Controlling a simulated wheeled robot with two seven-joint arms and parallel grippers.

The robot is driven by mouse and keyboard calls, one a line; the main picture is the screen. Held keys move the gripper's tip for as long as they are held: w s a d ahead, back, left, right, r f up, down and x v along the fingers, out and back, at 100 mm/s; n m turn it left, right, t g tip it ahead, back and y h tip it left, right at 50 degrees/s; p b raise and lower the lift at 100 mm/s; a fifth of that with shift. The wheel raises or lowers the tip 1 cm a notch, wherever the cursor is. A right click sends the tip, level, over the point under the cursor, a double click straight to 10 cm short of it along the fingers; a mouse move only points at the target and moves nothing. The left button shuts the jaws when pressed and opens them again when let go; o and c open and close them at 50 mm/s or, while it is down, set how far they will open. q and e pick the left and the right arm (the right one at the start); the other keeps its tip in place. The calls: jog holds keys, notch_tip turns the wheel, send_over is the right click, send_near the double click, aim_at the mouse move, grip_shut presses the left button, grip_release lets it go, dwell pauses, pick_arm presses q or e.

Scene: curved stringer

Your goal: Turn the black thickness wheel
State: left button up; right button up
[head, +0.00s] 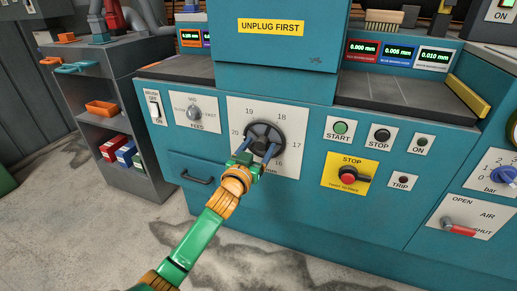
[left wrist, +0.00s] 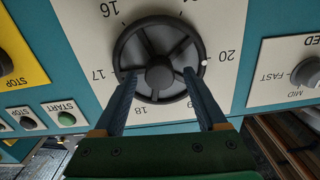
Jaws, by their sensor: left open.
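In the left wrist view the fingertips of my left gripper (left wrist: 160,78) lie over the wheel's face, one on each side of the hub. I cannot tell whether they touch it. My right gripper is out of view.
A feed knob (head: 194,113) and brush switch (head: 154,106) are left of the wheel. START (head: 340,128), STOP (head: 381,135) and a yellow stop panel (head: 356,176) are right. A drawer handle (head: 197,178) sticks out below left. A grey shelf (head: 112,130) stands further left.

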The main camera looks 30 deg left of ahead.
pick_arm(q)
grip_shut()
jog(key=shift+m+p, duration=0.3)
jog(key=shift+r+m+p, duration=0.1)
jog(key=shift+m+p, duration=0.7)
jog(key=shift+m, duration=0.2)
jog(key=m+p, duration=0.1)
jog(key=m, duration=0.1)
jog(key=shift+d+m+p, duration=0.1)
jog(key=shift+m+p, duration=0.2)
jog(key=m+p, duration=0.1)
jog(key=m, duration=0.2)
jog(key=shift+m, duration=0.3)
jog(key=shift+f+m+p, duration=0.25)
jog(key=shift+m+p, duration=0.2)
jog(key=shift+m, duration=0.95)
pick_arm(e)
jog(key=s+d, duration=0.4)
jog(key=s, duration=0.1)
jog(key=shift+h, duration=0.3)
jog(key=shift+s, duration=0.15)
